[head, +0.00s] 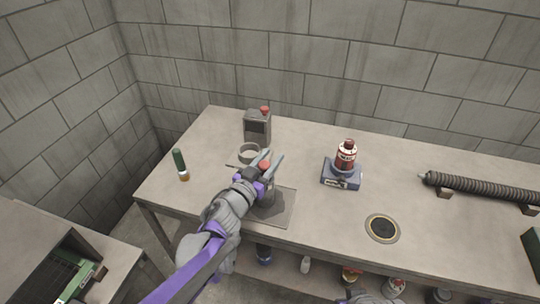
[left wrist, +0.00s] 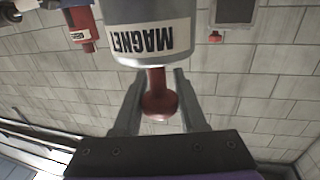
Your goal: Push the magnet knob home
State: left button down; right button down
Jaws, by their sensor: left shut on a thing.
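The magnet knob is a red knob (left wrist: 159,103) on a short stem in the left wrist view. It sticks out of a grey magnet body (left wrist: 150,51) with a white label reading MAGNET, upside down in that view. In the head view the knob (head: 264,163) shows as a red spot at my left gripper (head: 273,156), and most of the magnet body is hidden by the gripper. My left gripper is shut on the knob, with one finger on each side. A visible length of red stem lies between the knob and the body. My right gripper's fingers are not in view.
A dark square plate (head: 284,212) lies under my left wrist. A grey box with a red button (head: 257,127) and a ring (head: 248,152) are behind.

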pick_arm(q)
jog(key=shift+f, duration=0.15)
jog(key=shift+c, duration=2.3)
grip_release()
jog(key=v, duration=1.1)
jog(key=shift+w, duration=0.1)
